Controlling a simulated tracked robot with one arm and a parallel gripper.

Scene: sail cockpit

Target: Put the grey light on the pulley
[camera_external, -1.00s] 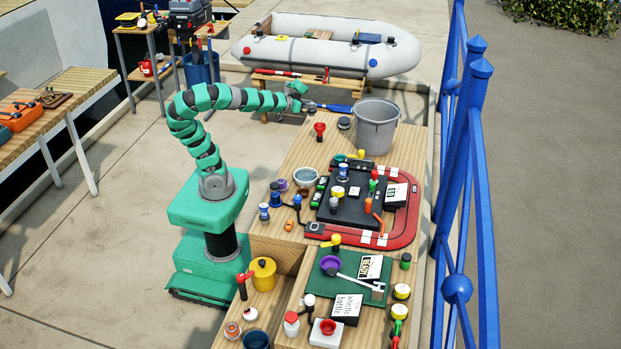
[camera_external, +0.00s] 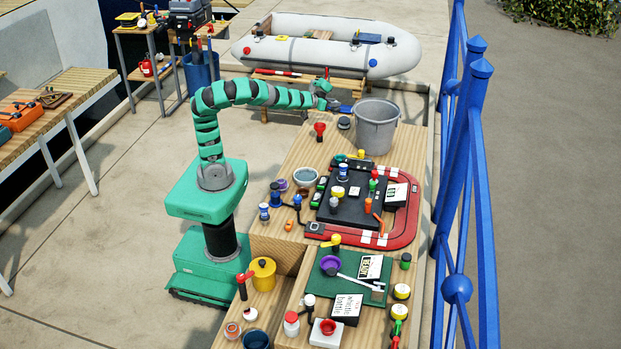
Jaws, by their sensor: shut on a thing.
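My gripper (camera_external: 328,99) is at the far end of the wooden bench, left of the grey bucket, with my arm arched out to it from the left. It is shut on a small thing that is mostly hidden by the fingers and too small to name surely. I cannot pick out the grey light for certain elsewhere. A dark round piece with a grey top (camera_external: 344,123) stands on the bench just below and right of my gripper. I cannot tell which of the small fittings is the pulley.
The grey bucket (camera_external: 376,127) stands close to the right of my gripper. A red funnel-like piece (camera_external: 319,131) stands nearby. A black panel (camera_external: 350,200) and red loop (camera_external: 409,225) crowd the bench's middle. Blue railing (camera_external: 462,180) runs along the right.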

